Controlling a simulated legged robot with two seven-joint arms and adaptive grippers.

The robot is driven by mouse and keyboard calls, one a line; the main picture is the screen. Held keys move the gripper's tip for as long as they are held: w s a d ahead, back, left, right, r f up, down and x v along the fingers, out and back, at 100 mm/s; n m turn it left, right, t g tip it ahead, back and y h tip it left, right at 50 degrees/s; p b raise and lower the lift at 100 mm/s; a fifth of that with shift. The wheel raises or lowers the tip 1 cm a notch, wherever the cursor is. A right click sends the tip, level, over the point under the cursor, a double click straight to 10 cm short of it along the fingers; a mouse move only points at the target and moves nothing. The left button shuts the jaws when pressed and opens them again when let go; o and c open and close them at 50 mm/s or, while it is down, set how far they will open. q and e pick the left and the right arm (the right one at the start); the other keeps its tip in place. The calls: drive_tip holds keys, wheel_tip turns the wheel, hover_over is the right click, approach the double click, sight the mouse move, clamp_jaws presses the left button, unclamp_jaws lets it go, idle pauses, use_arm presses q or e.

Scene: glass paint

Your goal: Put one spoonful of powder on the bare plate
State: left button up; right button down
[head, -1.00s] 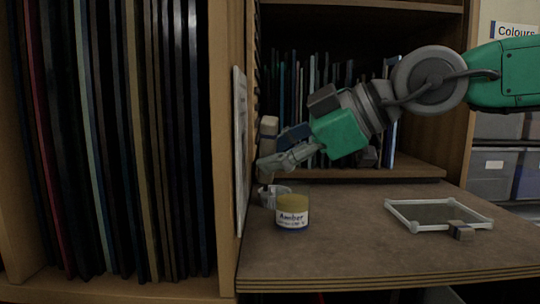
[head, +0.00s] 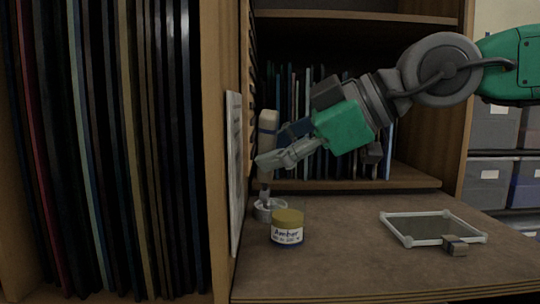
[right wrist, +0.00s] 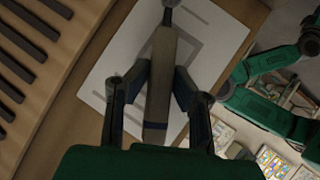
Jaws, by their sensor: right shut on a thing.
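My right gripper (head: 272,162) is shut on the handle of a spoon (head: 268,122), pale with a dark band; the handle also lies between the fingers in the right wrist view (right wrist: 160,75). The spoon stands near upright, its thin shaft reaching down to a small metal cup (head: 262,214). The bowl is not clear, and I cannot tell if it is inside the cup or just above. The jar labelled Amber (head: 287,234), with a yellow top, stands beside the cup at front right. The bare plate (head: 430,229), dark in a white frame, lies flat at right. My left gripper does not show.
A small grey block (head: 454,246) sits at the plate's front edge. A white panel (head: 235,170) stands against the upright at left. Shelves with dark sheets rise behind. The worktop (head: 340,235) between jar and plate is clear.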

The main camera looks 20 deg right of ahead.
sight(272, 114)
drive_tip(key=shift+s+r, duration=0.3)
drive_tip(key=shift+r, duration=0.25)
drive_tip(key=shift+a+r+p, duration=0.1)
drive_tip(key=shift+r+p, duration=0.45)
drive_tip(key=shift+p, duration=0.2)
wheel_tip(272, 114, up, 3)
drive_tip(key=shift+a+f+p, duration=0.1)
drive_tip(key=shift+f+p, duration=0.05)
drive_tip(key=shift+p, duration=1.05)
drive_tip(key=shift+r+p, duration=0.35)
drive_tip(key=shift+r, duration=0.05)
drive_tip(key=shift+d+f, duration=0.15)
drive_tip(key=shift+d, duration=0.05)
